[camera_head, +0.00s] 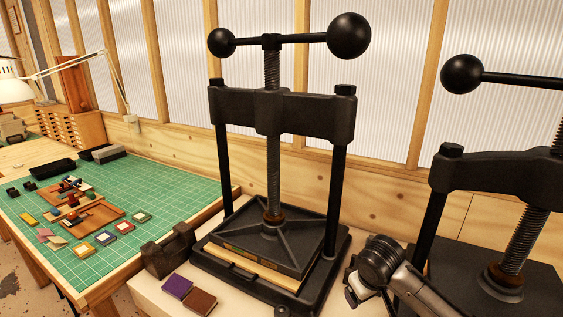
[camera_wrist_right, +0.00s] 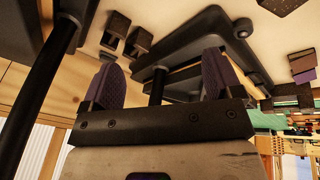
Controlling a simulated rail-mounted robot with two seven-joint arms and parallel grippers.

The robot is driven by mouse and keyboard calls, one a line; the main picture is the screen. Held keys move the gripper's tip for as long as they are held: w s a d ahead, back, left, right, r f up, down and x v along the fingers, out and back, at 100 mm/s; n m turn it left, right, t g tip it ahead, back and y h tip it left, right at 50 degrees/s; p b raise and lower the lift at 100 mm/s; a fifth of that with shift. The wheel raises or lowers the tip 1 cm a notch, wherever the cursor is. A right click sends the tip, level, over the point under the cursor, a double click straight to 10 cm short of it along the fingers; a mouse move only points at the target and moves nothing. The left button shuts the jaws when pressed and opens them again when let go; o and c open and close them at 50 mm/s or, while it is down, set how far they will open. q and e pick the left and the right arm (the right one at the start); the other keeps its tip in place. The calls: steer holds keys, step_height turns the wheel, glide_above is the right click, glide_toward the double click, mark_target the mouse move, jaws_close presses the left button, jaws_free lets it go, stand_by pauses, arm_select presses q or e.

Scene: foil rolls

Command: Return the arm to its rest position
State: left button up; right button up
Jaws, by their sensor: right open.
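My right gripper (camera_wrist_right: 162,78) is open and empty in the right wrist view, its two purple-padded fingers well apart. Beyond the fingers shows part of a black press. In the head view a grey and black part of my right arm (camera_head: 378,277) is at the lower right, in front of the gap between two black screw presses; its fingers are not visible there. The middle press (camera_head: 275,105) stands upright, with its plate (camera_head: 268,245) lowered on a flat stack with a pale wooden edge. My left arm and gripper are out of view.
A second press (camera_head: 500,170) stands close on the right. A dark block-like stand (camera_head: 168,252), a purple booklet (camera_head: 177,286) and a brown booklet (camera_head: 200,300) lie left of the middle press. A green cutting mat (camera_head: 150,190) with small items covers the left table.

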steer(key=s+a+r+n+t+y, duration=0.1)
steer(key=a+r+n+t, duration=0.15)
steer(key=r, duration=0.45)
steer(key=a+r+n+t, duration=0.1)
steer(key=a+r+t, duration=0.1)
steer(key=r+t, duration=0.3)
steer(key=s+a+r+t+y, duration=0.1)
steer(key=s+a+r+t, duration=0.1)
steer(key=s, duration=0.3)
steer(key=s+d+f+m+g, duration=0.2)
steer(key=s+d+f+m, duration=0.15)
steer(key=s+f, duration=0.85)
steer(key=s+d+f+m+g, duration=0.2)
steer(key=s+d+f+g, duration=0.15)
steer(key=s+f, duration=0.8)
steer(key=s+f+g, duration=0.4)
steer(key=s+f, duration=0.9)
steer(key=s, duration=0.1)
step_height(320, 180, up, 27)
steer(key=p, duration=2.7)
steer(key=shift+w+h, duration=0.3)
steer(key=shift+w, duration=0.05)
steer(key=shift+d, duration=0.1)
